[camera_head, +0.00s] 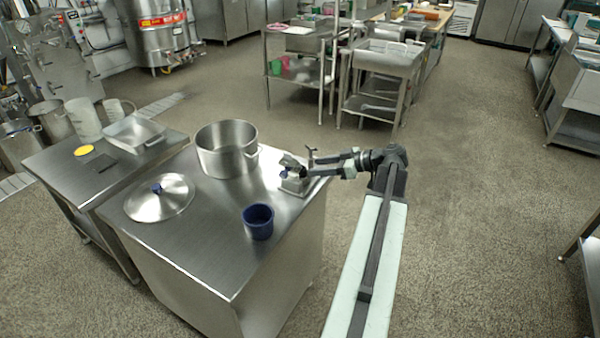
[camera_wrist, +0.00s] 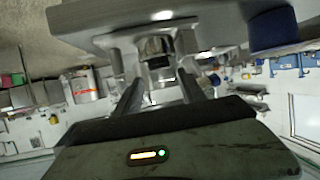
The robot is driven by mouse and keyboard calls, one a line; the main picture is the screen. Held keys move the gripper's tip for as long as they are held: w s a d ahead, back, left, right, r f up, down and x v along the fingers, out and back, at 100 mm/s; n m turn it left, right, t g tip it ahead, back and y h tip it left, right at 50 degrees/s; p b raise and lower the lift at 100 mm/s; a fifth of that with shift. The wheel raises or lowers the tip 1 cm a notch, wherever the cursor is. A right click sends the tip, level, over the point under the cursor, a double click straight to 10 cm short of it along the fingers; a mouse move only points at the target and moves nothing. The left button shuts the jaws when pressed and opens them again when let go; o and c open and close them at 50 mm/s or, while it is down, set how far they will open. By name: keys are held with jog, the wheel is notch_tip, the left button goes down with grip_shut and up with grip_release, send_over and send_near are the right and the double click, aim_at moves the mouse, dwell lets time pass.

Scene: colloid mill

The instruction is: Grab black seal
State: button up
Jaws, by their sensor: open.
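A small metal device (camera_head: 293,183) stands at the right edge of the near steel table, beside the large pot. In the wrist view the device (camera_wrist: 122,40) fills the space ahead of the fingers, and a dark band (camera_wrist: 155,58) shows at its middle. This may be the black seal, but I cannot tell for sure. My gripper (camera_head: 305,172) reaches in from the right, close to the device. In the wrist view my gripper (camera_wrist: 160,84) is open, its two dark fingers apart with the device's centre beyond them. Whether they touch it is unclear.
The near table (camera_head: 200,235) also carries a large pot (camera_head: 226,160), a lid (camera_head: 160,200) and a blue cup (camera_head: 258,224). A second table (camera_head: 55,170) at left holds a yellow disc (camera_head: 84,150), a small dark piece (camera_head: 106,168) and a tray (camera_head: 133,135).

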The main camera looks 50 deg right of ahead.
aim_at(304, 169)
jog(key=shift+w+a+f, duration=0.1)
jog(key=shift+w+f, duration=0.2)
jog(key=shift+w, duration=0.1)
jog(key=b+x, duration=0.2)
jog(key=x, duration=0.3)
jog(key=shift+s, duration=0.1)
grip_shut()
